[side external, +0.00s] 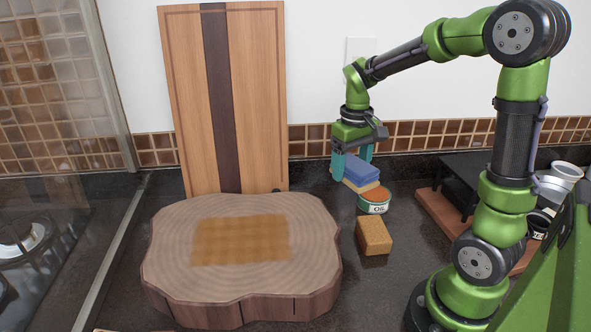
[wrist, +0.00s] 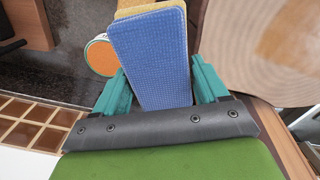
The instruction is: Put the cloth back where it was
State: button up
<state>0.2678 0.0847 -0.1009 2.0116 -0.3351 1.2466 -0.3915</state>
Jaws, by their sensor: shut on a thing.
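The cloth (side external: 360,169) is a flat blue piece with a yellow-orange layer showing below it. My gripper (side external: 352,162) points down and its teal fingers are closed on the blue cloth, at the back of the counter near the wall. In the wrist view the cloth (wrist: 152,55) has a fine blue weave, lies between the two fingers, and the yellow layer (wrist: 150,8) shows past its far end. An orange-topped can (side external: 374,201) stands just in front of and below the cloth. I cannot tell whether the cloth touches the can or anything beneath it.
A brown block, maybe a sponge, (side external: 374,236) lies on the dark counter in front of the can. A thick wooden slab (side external: 170,240) with a blurred orange-brown patch is to the left. A striped board (side external: 185,90) leans on the wall. A dark rack and cups stand right.

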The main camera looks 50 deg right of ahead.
jog(key=s+d+f+m, duration=0.3)
jog(key=s+d, duration=0.3)
jog(key=s, duration=0.1)
jog(key=m, duration=0.2)
send_over(414, 235)
notch_tip(414, 235, down, 8)
jog(key=shift+r, duration=0.1)
jog(key=shift+f, duration=2.2)
jog(key=shift+f, duration=0.1)
jog(key=o, duration=1)
